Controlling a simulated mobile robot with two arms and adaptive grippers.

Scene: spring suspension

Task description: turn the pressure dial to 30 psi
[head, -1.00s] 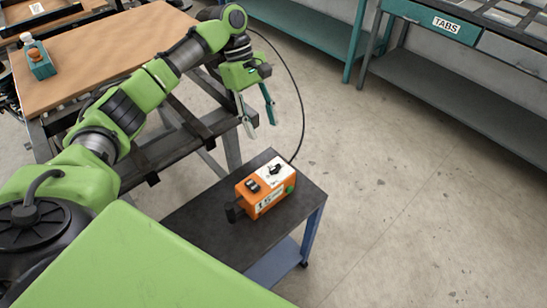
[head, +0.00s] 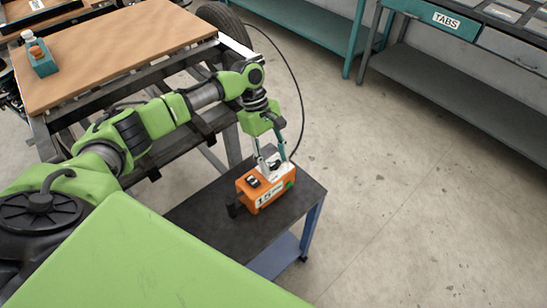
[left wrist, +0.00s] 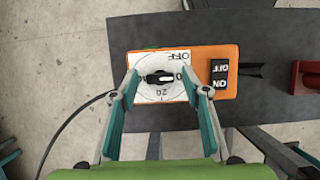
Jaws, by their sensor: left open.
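The orange pressure box (head: 277,199) stands on the small dark-topped cart. Its dial, a black knob on a white marked face (left wrist: 160,92), shows in the left wrist view. The knob (left wrist: 160,77) lies roughly sideways; its exact setting is too small to read. "OFF" and "20" marks show on the face. My left gripper (head: 270,165) is open above the dial end of the box, pointing down. In the left wrist view, its fingertips (left wrist: 160,78) are on either side of the knob, apart from it. My right gripper is not in view.
A black ON/OFF switch (left wrist: 219,74) sits beside the dial. The cart top (head: 205,205) is mostly bare; a red object (left wrist: 308,78) lies at its edge in the wrist view. A black hose (head: 302,110) runs behind. A wooden-topped bench (head: 110,50) stands upper left.

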